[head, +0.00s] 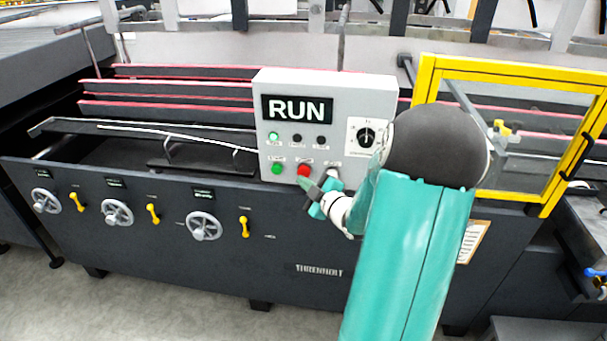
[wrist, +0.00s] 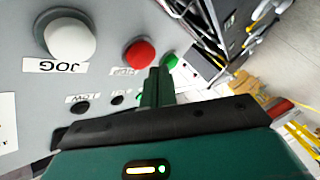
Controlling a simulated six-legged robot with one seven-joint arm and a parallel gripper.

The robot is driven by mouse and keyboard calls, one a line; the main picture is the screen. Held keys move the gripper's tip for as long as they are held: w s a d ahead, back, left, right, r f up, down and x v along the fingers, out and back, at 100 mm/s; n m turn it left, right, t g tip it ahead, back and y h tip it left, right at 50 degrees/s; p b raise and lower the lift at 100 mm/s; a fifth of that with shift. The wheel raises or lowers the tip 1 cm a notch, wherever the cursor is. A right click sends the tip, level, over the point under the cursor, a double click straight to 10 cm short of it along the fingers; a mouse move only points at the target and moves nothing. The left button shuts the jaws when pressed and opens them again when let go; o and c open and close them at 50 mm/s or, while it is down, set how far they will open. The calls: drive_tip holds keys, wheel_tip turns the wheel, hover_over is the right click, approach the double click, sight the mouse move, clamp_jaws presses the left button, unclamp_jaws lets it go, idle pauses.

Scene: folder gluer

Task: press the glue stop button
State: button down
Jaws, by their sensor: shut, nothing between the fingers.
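A light grey control box (head: 330,90) with a RUN display carries a row of green, red and white buttons. The red button (head: 304,170), taken as the stop button, is the middle one; its label is too small to read surely. It also shows in the wrist view (wrist: 138,54), between the white button marked JOG (wrist: 68,35) and the green button (wrist: 170,62). My gripper (head: 303,183) is shut and empty, its tips just below the red button. In the wrist view the fingertips (wrist: 158,72) lie beside the red button; I cannot tell whether they touch the box.
A dial (head: 367,134) and small indicator lamps, one lit green, sit above the buttons. A yellow-framed guard (head: 427,72) stands to the right. Handwheels (head: 205,227) and yellow levers (head: 245,227) line the dark machine front at left. The floor in front is clear.

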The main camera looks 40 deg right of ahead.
drive_tip(key=shift+w+d, duration=0.2)
drive_tip(key=shift+d, duration=0.1)
drive_tip(key=shift+w+d, duration=0.3)
drive_tip(key=shift+d, duration=0.1)
idle(0.8)
idle(0.3)
drive_tip(key=shift+s+a, duration=0.55)
drive_tip(key=shift+a, duration=0.15)
drive_tip(key=s+a, duration=0.1)
drive_tip(key=a, duration=0.1)
drive_tip(key=s+a, duration=0.2)
idle(0.4)
idle(0.7)
